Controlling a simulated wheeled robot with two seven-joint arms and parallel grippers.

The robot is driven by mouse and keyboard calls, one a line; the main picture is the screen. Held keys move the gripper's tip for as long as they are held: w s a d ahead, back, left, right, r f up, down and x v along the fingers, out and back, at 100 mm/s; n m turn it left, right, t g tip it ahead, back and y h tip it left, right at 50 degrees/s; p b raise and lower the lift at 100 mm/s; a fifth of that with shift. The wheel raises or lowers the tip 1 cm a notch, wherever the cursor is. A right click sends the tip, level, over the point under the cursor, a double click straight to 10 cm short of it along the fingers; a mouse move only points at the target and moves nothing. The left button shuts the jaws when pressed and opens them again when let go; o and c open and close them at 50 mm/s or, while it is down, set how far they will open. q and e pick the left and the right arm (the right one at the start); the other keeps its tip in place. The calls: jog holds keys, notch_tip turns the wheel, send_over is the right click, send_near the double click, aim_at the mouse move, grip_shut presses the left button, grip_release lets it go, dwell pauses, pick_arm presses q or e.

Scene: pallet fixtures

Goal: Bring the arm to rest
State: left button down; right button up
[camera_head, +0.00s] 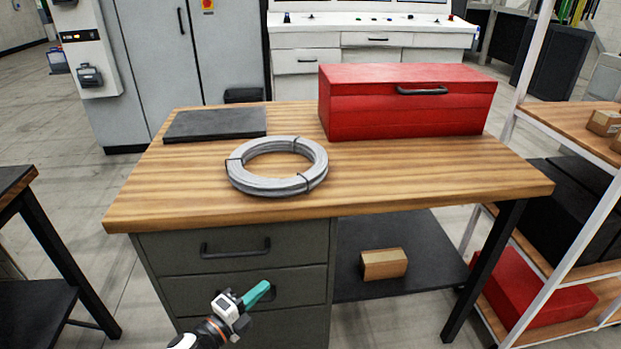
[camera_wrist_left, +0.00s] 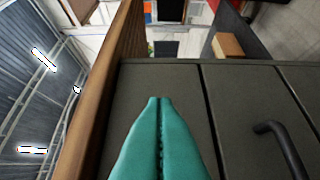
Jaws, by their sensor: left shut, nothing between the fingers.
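My left gripper (camera_head: 258,293) has teal fingers and shows low in the head view, in front of the grey drawer cabinet (camera_head: 170,245) under the workbench. In the left wrist view the gripper (camera_wrist_left: 155,100) has its two fingers together with nothing between them. The drawer fronts (camera_wrist_left: 245,90) and a dark handle (camera_wrist_left: 285,145) lie close by in that view. I cannot tell whether the fingertips touch the drawer front. My right gripper is in neither view.
The wooden bench top (camera_head: 420,180) carries a red toolbox (camera_head: 400,115), a grey cable coil (camera_head: 240,178) and a dark flat plate (camera_head: 215,124). A cardboard box (camera_head: 384,264) sits on the lower shelf (camera_head: 350,235). A shelving rack (camera_head: 525,100) stands at the right, another table (camera_head: 20,182) at the left.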

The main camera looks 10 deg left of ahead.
pick_arm(q)
jog(key=s+a+f+n+g+y+p, duration=0.2)
jog(key=s+a+f+n+g+y, duration=0.3)
jog(key=f, duration=0.7)
jog(key=s+a+f+n+y+p, duration=0.2)
jog(key=s+f+n, duration=0.45)
jog(key=f, duration=0.55)
jog(key=s+d+f+n+g+p, duration=0.1)
jog(key=s+f+n+g, duration=0.2)
jog(key=s, duration=0.8)
jog(key=s+f+n+g+y, duration=0.1)
jog(key=s+f+n+g, duration=0.2)
jog(key=s+f, duration=0.4)
jog(key=s+d+f+n+g+p, duration=0.1)
jog(key=s+f+n+g, duration=0.2)
jog(key=s, duration=1.2)
jog(key=shift+d+f+n+g+y+p, duration=0.3)
jog(key=shift+f+n+g+y, duration=0.15)
jog(key=shift+f, duration=0.5)
